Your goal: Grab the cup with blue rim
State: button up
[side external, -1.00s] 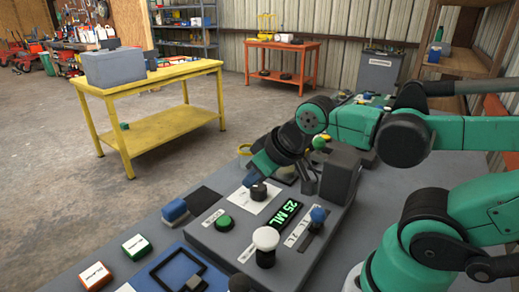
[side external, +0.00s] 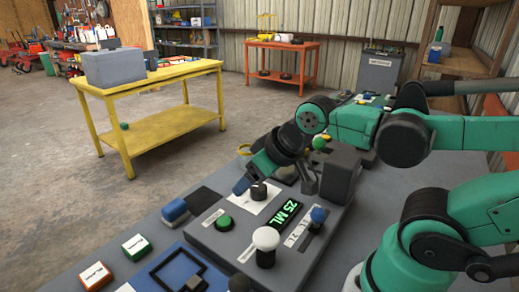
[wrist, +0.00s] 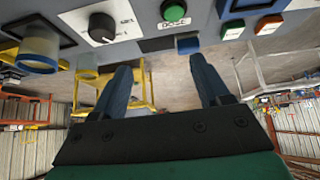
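My gripper (side external: 274,189) is low over the grey control box, its fingers spread with nothing between them. In the wrist view the two blue-grey fingers (wrist: 160,66) are wide apart.
The grey control box (side external: 222,240) carries a black knob (side external: 258,191), a green button (side external: 224,223), a white-topped knob (side external: 266,239) and a blue-topped lever (side external: 318,215). A blue block (side external: 174,210) and two labelled buttons stand to its left. A yellow table (side external: 160,125) is farther back.

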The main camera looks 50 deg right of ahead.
jog(key=o, duration=0.3)
jog(key=shift+o, duration=0.2)
jog(key=n+g+h, duration=0.5)
jog(key=n+h, duration=0.1)
jog(key=n, duration=0.2)
send_near(269, 180)
jog(key=v, duration=0.4)
jog(key=shift+w, duration=0.35)
jog(key=d+f+n+g+h, duration=0.1)
jog(key=d+g+h, duration=0.1)
jog(key=w+d+f+n+g+h, duration=0.1)
jog(key=d+n, duration=0.1)
jog(key=w+d+f+n+g+h, duration=0.1)
jog(key=d+g+h, duration=0.1)
jog(key=shift+w+d+f+n+g+h, duration=0.1)
jog(key=shift+w+f+n+g+h, duration=0.1)
jog(key=shift+f+n+g+h, duration=0.1)
jog(key=shift+s+d+f+n+g+h, duration=0.15)
jog(key=shift+f+g+h, duration=0.05)
jog(key=shift+f+g, duration=0.2)
jog(key=shift+s+d+f+n+g+h, duration=0.1)
jog(key=shift+d+f+n+g+h, duration=0.1)
jog(key=shift+f+g, duration=0.2)
jog(key=shift+x, duration=2.65)
